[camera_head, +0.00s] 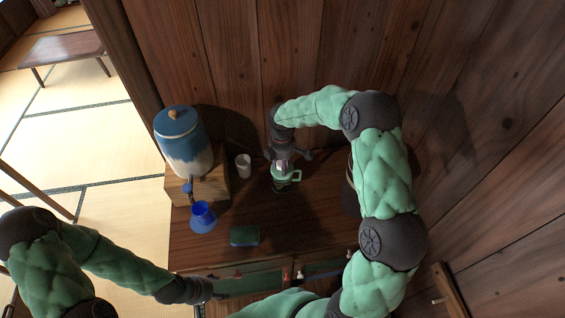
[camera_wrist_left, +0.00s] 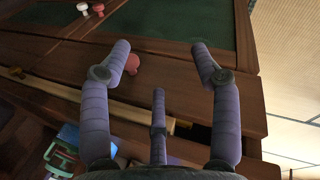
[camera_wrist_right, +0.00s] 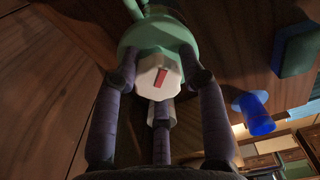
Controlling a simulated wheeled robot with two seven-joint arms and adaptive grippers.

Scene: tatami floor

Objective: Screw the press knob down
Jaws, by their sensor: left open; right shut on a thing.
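The green press (camera_head: 281,186) with a side handle stands upright on the wooden cabinet top, below my right gripper (camera_head: 288,156). In the right wrist view, the pale press knob (camera_wrist_right: 150,88) with a red mark sits on top of the green press body (camera_wrist_right: 152,35). My right gripper's fingers are around the knob, shut on it from both sides; the third finger covers its lower edge. My left gripper (camera_wrist_left: 161,48) is open and empty, in front of the cabinet's green-panelled front. In the head view the left gripper (camera_head: 215,290) is low, near the cabinet's front edge.
A blue and white dispenser (camera_head: 184,148) stands on a wooden block (camera_head: 208,185) at left, with a blue vessel (camera_head: 202,217) before it. A white cup (camera_head: 243,166) and a green sponge (camera_head: 244,236) are left of the press. A wooden wall (camera_head: 270,60) rises behind.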

